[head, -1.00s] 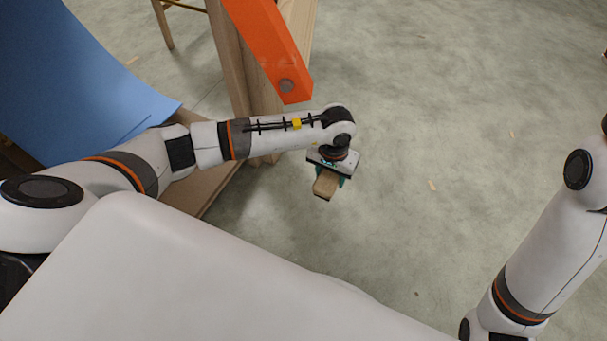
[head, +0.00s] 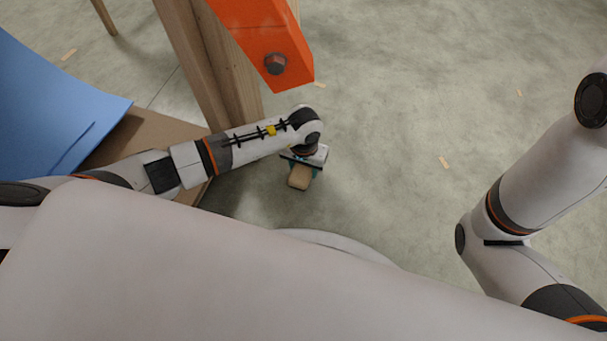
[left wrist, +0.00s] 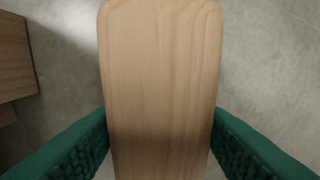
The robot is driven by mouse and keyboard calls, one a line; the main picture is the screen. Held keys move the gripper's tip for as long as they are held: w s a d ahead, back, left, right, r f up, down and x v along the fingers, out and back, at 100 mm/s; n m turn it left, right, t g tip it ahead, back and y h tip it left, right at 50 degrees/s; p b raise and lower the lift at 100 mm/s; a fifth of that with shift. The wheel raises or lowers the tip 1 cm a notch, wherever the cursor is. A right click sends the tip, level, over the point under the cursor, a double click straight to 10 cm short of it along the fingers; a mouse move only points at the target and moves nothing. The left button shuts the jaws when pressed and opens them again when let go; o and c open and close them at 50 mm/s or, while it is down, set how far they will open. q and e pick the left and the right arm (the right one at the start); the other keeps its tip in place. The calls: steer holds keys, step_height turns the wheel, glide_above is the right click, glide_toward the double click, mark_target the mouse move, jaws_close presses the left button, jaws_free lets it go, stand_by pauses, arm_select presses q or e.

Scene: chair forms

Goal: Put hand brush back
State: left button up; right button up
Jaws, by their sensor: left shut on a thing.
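The hand brush (head: 300,178) has a pale wooden back, which fills the middle of the left wrist view (left wrist: 160,80). My left gripper (head: 303,164) is shut on it, with the green finger pads (left wrist: 160,140) pressed against both sides of the wood. The brush is held over the grey floor, to the right of the wooden post. Its bristles are hidden from both views. My right arm shows at the right of the head view, but its gripper is out of frame.
A wooden post (head: 193,60) with an orange beam (head: 262,40) bolted on stands close behind my left arm. A blue curved sheet (head: 50,110) and a brown board (head: 150,137) lie at left. The floor (head: 420,110) at centre right is open, with small wood scraps.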

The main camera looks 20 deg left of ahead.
mark_target(304, 173)
arm_select(q)
steer(key=shift+f+b, duration=0.9)
steer(key=shift+f, duration=0.6)
steer(key=shift+f, duration=0.2)
steer(key=o, duration=0.9)
step_height(304, 173, up, 12)
steer(key=p, duration=0.7)
steer(key=shift+r, duration=0.2)
